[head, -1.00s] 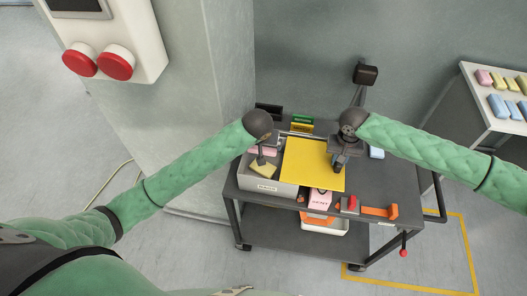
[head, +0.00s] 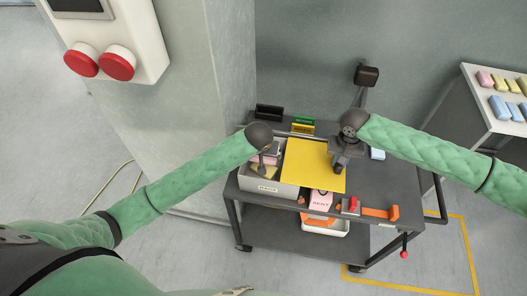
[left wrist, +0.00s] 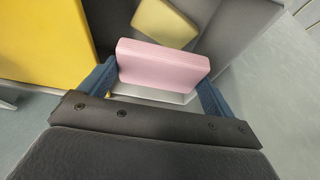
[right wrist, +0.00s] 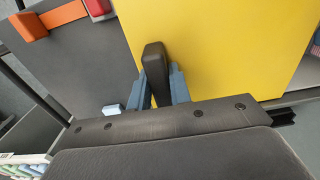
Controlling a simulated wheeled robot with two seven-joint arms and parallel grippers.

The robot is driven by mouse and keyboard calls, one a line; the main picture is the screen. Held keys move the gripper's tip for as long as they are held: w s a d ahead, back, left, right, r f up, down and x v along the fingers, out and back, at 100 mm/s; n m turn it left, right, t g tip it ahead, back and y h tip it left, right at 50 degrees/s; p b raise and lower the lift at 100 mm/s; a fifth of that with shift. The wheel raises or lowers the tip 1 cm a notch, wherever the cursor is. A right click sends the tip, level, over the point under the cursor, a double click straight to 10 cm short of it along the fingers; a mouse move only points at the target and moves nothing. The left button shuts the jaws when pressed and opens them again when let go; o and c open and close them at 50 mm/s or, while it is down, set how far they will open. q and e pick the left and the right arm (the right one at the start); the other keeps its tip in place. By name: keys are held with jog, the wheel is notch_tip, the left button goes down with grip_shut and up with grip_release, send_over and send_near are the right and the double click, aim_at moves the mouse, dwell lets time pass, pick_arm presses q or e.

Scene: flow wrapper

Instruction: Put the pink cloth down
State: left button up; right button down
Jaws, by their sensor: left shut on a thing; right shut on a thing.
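The pink cloth (left wrist: 162,68), a ribbed block-like pad, sits between the fingers of my left gripper (left wrist: 158,85), which is shut on it. In the head view my left gripper (head: 264,158) is at the grey bin (head: 268,188) on the cart, and the cloth is partly hidden there. The left wrist view shows a yellow cloth (left wrist: 165,22) in the bin beyond the pink one. I cannot tell whether the pink cloth touches the bin floor. My right gripper (right wrist: 158,85) is shut on a black handle (right wrist: 153,75) at the yellow panel (right wrist: 215,45).
The cart top (head: 385,185) carries an orange-red tool (head: 378,212) and a pink box (head: 320,198). A side table (head: 512,125) at the right holds several coloured cloths.

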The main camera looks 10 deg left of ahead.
pick_arm(q)
jog(key=shift+f, duration=0.2)
jog(key=o, duration=0.7)
jog(key=shift+r, duration=0.5)
jog(key=v, duration=1.2)
jog(key=shift+r, duration=0.2)
